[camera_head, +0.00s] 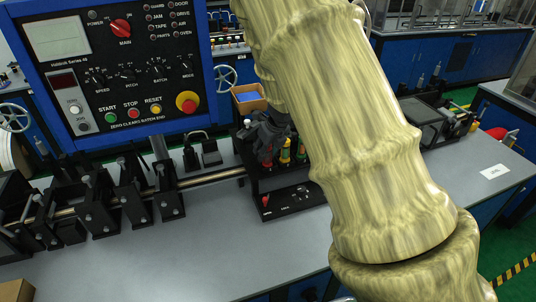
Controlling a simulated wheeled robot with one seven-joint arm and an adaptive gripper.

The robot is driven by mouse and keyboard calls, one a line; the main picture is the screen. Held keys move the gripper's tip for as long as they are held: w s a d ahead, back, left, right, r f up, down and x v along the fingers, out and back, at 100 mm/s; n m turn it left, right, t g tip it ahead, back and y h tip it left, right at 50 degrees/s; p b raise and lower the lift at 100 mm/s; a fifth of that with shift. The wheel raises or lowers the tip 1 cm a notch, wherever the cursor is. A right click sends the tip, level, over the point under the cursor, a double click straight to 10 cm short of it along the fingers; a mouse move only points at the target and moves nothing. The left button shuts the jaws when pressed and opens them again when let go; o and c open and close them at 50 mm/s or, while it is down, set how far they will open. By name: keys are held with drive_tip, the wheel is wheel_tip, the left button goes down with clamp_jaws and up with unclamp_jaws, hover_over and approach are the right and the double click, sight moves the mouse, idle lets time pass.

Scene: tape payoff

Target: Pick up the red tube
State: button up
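Whether the fingers touch the tube or are open or shut is too small to tell. My large pale arm hides the right part of the rack.
A blue-framed control panel (120,65) stands at the upper left. Black brackets (130,200) on a metal rod run along the left of the grey bench (215,250). An orange box (249,97) is behind the rack.

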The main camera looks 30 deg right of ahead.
drive_tip(key=shift+w+f, duration=0.25)
drive_tip(key=shift+f, duration=0.35)
drive_tip(key=shift+a, duration=0.1)
drive_tip(key=c, duration=0.8)
drive_tip(key=shift+c, duration=0.2)
